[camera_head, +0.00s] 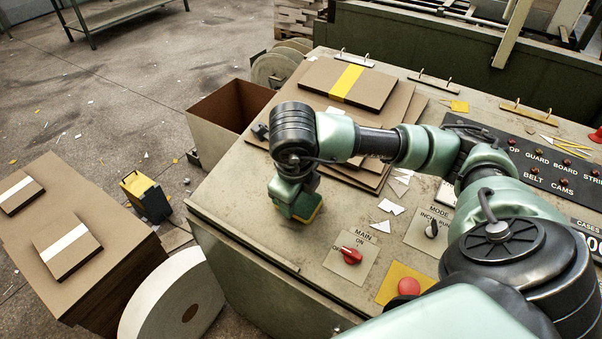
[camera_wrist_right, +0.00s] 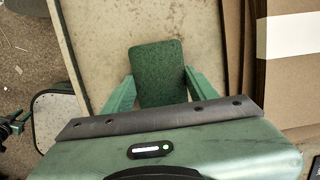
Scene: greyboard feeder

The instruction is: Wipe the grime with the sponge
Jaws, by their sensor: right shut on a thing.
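My right gripper (camera_head: 294,200) points down over the left part of the machine's beige top (camera_head: 240,205). It is shut on the sponge (camera_head: 309,213), which shows green with a yellow edge. In the right wrist view the sponge's dark green face (camera_wrist_right: 158,62) sits between the two green fingers. The sponge is at or just above the top; whether it touches cannot be told. The beige top looks worn and faintly stained, and no distinct grime patch can be made out. My left gripper is not in view.
A red MAIN switch (camera_head: 351,255), a MODE knob (camera_head: 431,229) and a red button (camera_head: 409,286) lie right of the gripper. Stacked greyboard (camera_head: 320,85) covers the back left of the top. Paper scraps (camera_head: 391,206) lie nearby. An open brown box (camera_head: 225,108) stands beside the machine.

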